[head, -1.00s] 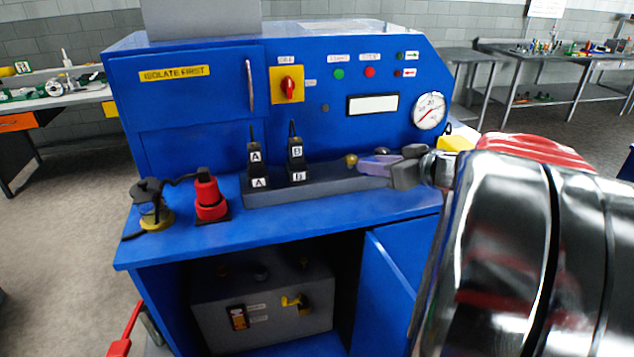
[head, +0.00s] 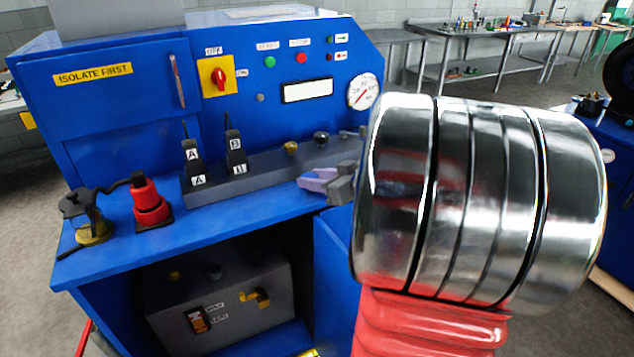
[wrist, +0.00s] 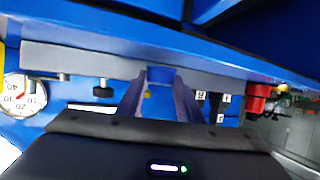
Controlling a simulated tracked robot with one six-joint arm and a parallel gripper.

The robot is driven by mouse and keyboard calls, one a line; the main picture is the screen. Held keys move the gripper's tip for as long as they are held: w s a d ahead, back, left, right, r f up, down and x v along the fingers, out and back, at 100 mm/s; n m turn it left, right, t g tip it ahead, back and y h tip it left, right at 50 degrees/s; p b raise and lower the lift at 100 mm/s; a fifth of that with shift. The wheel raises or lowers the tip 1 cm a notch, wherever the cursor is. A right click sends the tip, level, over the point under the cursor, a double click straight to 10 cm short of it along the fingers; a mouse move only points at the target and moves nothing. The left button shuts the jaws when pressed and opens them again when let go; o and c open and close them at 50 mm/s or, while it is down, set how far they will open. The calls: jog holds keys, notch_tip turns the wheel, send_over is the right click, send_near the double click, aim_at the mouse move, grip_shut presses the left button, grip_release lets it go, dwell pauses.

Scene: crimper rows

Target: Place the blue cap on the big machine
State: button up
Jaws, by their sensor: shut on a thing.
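The big machine (head: 130,120) is a blue cabinet with a worktop and a gauge. A grey block (head: 262,165) on the worktop carries labelled black plugs, a brass fitting (head: 290,147) and dark and silver fittings. My gripper (head: 312,181) is at the block's front right, apart from the fittings as far as I can tell. In the wrist view, its two pale fingers (wrist: 160,90) are shut on a small blue piece (wrist: 160,76), which looks like the blue cap. The head view barely shows this piece, and its exact shape is unclear.
A red connector (head: 148,203) and a black-and-yellow fitting (head: 92,226) stand on the worktop's left. A grey box (head: 220,300) sits in the open bay below. Steel benches (head: 470,50) stand behind. My shiny arm hides the machine's right side.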

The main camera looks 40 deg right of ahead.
jog(key=shift+f, duration=0.65)
jog(key=shift+f, duration=0.15)
jog(key=o, duration=1)
jog(key=shift+r, duration=0.2)
jog(key=v, duration=1.2)
jog(key=shift+f, duration=0.1)
